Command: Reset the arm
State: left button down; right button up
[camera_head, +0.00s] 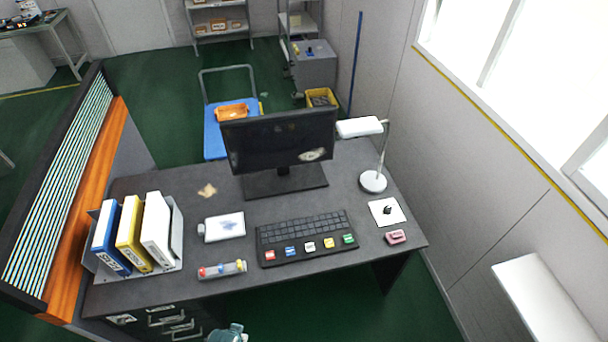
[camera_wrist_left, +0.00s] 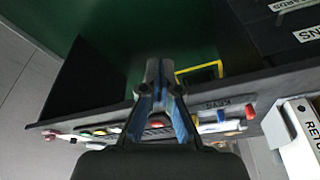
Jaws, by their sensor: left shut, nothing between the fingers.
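My left gripper (camera_wrist_left: 157,72) shows in the left wrist view, with its two dark fingers and blue pads drawn together at the tips and nothing between them. The dark desk (camera_wrist_left: 270,82) runs behind and beside the fingers, with small coloured items along it. In the head view I cannot make out either gripper with certainty. A pale teal shape (camera_head: 226,334) is cut off at the bottom edge, and I cannot tell what it is. My right gripper is not in view.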

pick_arm(q)
jog(key=s+f+g+b, duration=0.1)
jog(key=s+f, duration=0.3)
jog(key=f, duration=0.9)
jog(key=s+f+b, duration=0.1)
jog(key=s+f, duration=0.2)
jog(key=f, duration=1.1)
jog(key=s+a+f+g+b, duration=0.1)
jog(key=s+a+f, duration=0.2)
jog(key=s+f, duration=0.7)
jog(key=s, duration=0.4)
jog(key=shift+a+f, duration=0.15)
jog(key=shift+a, duration=0.05)
